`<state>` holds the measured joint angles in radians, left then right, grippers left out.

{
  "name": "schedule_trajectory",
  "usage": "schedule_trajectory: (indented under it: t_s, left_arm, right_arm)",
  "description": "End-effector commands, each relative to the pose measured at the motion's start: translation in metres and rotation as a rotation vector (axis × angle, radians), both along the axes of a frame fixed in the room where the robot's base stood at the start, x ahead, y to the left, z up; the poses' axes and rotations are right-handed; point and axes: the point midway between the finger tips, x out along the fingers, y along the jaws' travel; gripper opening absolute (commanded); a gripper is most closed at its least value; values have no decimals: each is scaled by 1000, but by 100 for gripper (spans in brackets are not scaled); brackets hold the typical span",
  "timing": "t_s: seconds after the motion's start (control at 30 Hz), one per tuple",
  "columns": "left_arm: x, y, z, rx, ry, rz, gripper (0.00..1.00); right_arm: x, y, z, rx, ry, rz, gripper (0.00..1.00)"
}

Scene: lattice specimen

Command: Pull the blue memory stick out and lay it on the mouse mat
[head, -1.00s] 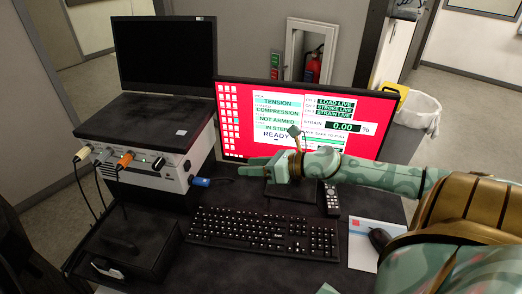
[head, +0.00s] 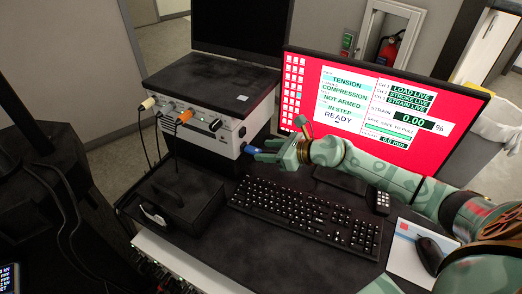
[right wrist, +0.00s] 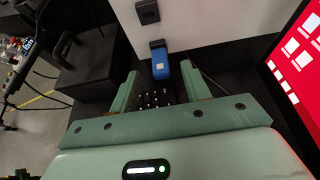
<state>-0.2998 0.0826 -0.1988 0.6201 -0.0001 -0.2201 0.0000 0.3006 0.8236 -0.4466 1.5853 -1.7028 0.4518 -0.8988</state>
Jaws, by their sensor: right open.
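The blue memory stick (head: 251,149) sticks out of the front right of the white instrument box (head: 212,140). In the right wrist view the stick (right wrist: 161,66) shows its blue end toward me, with its dark inner end at the white panel. My right gripper (head: 264,152) is at the stick's outer end. Its two fingers (right wrist: 159,84) are open, one on each side of the stick, with a gap on both sides. The mouse mat (head: 404,258) lies right of the keyboard, pale with a red mark, and a black mouse (head: 430,254) rests on it. My left gripper is not seen.
A black keyboard (head: 305,215) lies in front of the red-screened monitor (head: 375,105). A remote (head: 383,201) lies close to the mat. A black box (head: 175,200) and cables stand at left. The mat's left part is bare.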

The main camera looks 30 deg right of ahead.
Motion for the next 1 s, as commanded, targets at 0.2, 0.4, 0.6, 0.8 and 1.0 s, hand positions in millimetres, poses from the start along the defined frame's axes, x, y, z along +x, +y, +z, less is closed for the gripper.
schedule_trajectory:
  t_s: [0.2, 0.4, 0.6, 0.8, 1.0]
  left_arm:
    - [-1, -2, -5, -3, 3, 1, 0]
    - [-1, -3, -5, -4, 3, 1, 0]
    - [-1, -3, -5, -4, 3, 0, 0]
    - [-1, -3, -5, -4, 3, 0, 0]
    - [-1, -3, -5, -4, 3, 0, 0]
  right_arm:
    - [19, 12, -10, 1, -1, -1, 47]
    - [22, 14, -11, 0, 0, -1, 47]
    - [22, 14, -11, 0, 0, -1, 31]
    - [22, 14, -11, 0, 0, -1, 15]
    - [22, 14, -11, 0, 0, -1, 1]
